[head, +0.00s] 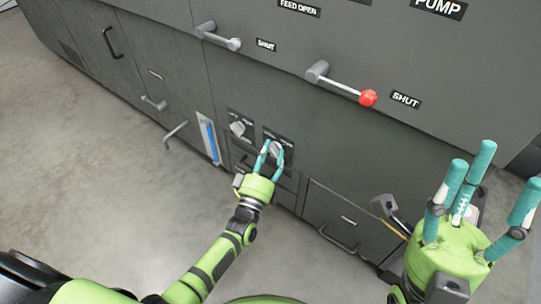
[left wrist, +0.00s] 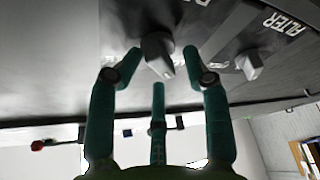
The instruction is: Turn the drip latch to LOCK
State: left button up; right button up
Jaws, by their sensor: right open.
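Two small grey knobs sit on dark plates low on the machine front: a left knob (head: 237,128) and a right knob (head: 276,148). Their labels are too small to read in the head view, so I cannot tell which is the drip latch. My left gripper (head: 271,153) is at the right knob, partly covering it. In the left wrist view, a knob (left wrist: 158,50) lies between the spread fingertips (left wrist: 160,60), with gaps on both sides. My right gripper (head: 478,185) is open and empty.
A lever with a red ball (head: 368,98) and a grey lever (head: 222,40) stick out above the knobs. A blue gauge strip (head: 209,139) is left of them. Cabinet handles project from the doors (head: 338,240). The floor (head: 80,190) at left is clear.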

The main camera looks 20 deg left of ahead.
pick_arm(q)
jog(key=shift+d, duration=0.1)
jog(key=shift+s+f, duration=0.1)
jog(key=shift+s, duration=0.1)
jog(key=v, duration=1.1)
jog(key=shift+s, duration=0.3)
